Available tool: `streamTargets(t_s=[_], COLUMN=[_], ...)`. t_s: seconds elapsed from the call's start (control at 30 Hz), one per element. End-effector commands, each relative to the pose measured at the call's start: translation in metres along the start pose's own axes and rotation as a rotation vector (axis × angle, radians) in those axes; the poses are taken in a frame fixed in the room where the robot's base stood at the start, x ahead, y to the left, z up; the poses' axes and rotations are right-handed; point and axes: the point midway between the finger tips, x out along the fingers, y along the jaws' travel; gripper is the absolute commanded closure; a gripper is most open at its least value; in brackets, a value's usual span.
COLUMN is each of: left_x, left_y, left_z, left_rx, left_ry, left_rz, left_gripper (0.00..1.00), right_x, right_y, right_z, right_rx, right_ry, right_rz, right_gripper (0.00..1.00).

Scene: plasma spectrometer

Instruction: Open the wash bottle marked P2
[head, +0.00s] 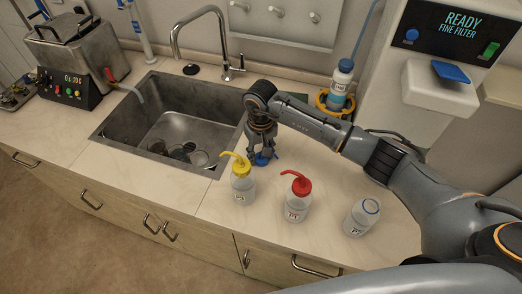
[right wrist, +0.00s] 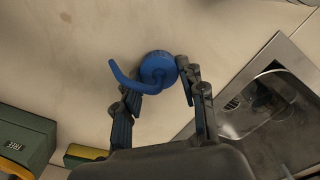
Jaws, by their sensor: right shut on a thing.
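My right gripper (head: 262,142) is shut on a blue screw cap with a bent spout (head: 262,159), low over the counter behind the yellow-capped bottle. The cap also shows in the right wrist view (right wrist: 157,68) between the fingertips (right wrist: 160,82); I cannot tell whether it touches the counter. A clear bottle (head: 361,217) with a blue ring at its top stands upright and uncapped on the right; its label is too small to read surely. My left gripper is not in view.
A bottle with a yellow spout cap (head: 243,185) and one with a red spout cap (head: 297,200) stand near the front edge. The sink (head: 170,125) holds glassware. Another bottle (head: 341,85) stands in a yellow holder at the back. Counter between the red-capped and open bottles is clear.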

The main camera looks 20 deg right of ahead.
Motion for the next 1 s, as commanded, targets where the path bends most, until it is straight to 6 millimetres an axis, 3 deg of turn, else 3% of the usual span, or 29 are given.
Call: streamTargets(t_s=[0.3,0.33,0.43,0.77,0.87,1.0], left_x=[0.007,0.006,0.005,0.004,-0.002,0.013], left_y=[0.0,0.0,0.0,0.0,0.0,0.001], left_z=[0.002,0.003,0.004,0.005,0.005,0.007], left_rx=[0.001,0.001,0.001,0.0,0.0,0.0], left_ry=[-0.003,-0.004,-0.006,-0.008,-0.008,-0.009], left_rz=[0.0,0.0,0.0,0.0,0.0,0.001], left_gripper=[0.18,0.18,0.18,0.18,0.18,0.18], right_x=[0.004,0.003,0.002,0.001,-0.004,-0.024], right_y=[0.001,0.001,0.0,0.0,0.0,0.001], right_z=[-0.001,-0.001,-0.001,-0.001,-0.001,-0.002], right_rx=[-0.001,-0.001,0.0,0.0,0.001,-0.002], right_ry=[0.002,0.002,0.002,0.001,0.001,0.008], right_rz=[0.001,0.001,0.001,0.0,-0.001,0.002], right_gripper=[0.97,0.58,0.37,0.37,0.37,0.37])
